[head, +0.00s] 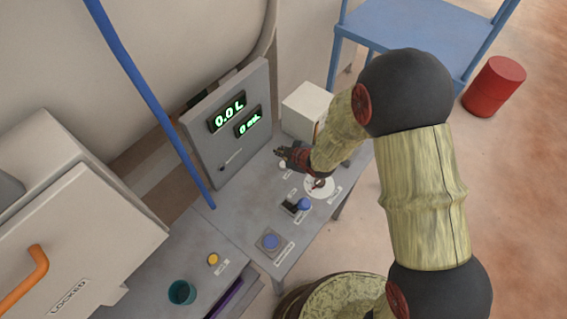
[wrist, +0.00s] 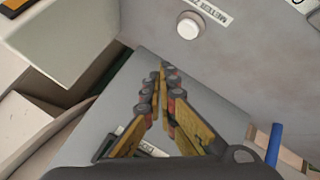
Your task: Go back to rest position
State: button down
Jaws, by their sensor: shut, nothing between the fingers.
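My gripper (head: 283,153) is above the far end of the grey control table (head: 233,233), close to the front of the upright display panel (head: 201,135). In the wrist view my gripper (wrist: 164,72) has its two yellow and black fingers together at the tips, with nothing held. My arm reaches over the right side of the head view and hides part of the table's right edge.
The panel reads 0.0 L and 0 mL. A white box (head: 305,108) stands behind my gripper.

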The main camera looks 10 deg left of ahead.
dwell(0.3)
